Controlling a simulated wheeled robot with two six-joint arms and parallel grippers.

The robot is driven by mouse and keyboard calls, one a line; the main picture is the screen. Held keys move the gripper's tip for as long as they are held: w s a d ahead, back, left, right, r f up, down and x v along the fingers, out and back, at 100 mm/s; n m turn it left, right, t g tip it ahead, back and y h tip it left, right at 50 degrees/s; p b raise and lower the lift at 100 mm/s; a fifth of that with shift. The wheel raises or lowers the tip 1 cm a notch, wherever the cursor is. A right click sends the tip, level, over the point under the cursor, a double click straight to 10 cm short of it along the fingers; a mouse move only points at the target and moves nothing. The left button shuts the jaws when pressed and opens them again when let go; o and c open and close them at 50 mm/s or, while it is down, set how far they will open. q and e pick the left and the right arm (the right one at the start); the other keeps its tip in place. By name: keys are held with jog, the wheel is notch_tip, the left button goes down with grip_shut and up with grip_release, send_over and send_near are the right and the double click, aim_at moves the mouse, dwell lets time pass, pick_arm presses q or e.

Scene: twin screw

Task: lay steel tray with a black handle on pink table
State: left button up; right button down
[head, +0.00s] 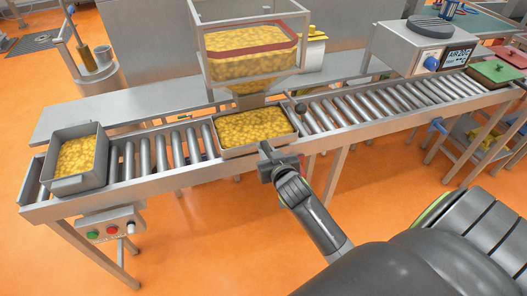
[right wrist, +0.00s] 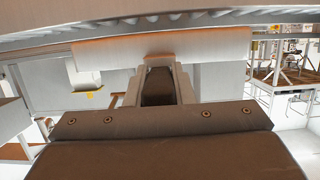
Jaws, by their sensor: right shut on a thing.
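A steel tray (head: 226,147) filled with yellow pieces sits level on the roller conveyor, under the hopper. My right gripper (head: 268,157) is at its near side. In the right wrist view, the fingers (right wrist: 153,88) are shut on a black handle (right wrist: 157,84) in front of the tray's pale outer wall (right wrist: 100,62). In the head view the gripper hides most of this handle. A pink table cannot be made out in either view. My left gripper is not in view.
A hopper (head: 252,14) of yellow pieces stands over the tray. Another filled grey tray (head: 82,184) is at the conveyor's left end. Bare rollers (head: 370,104) run right towards red and green lids (head: 494,70). A button box (head: 110,225) hangs below, and orange floor is open in front.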

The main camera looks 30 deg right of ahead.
jog(key=shift+s+r, duration=0.1)
jog(key=shift+r, duration=0.05)
jog(key=shift+s+a, duration=0.15)
jog(key=shift+s, duration=0.25)
jog(key=s+a+p, duration=0.3)
jog(key=s+p, duration=0.2)
jog(key=s, duration=1)
jog(key=shift+s+a, duration=0.25)
jog(key=shift+a, duration=0.1)
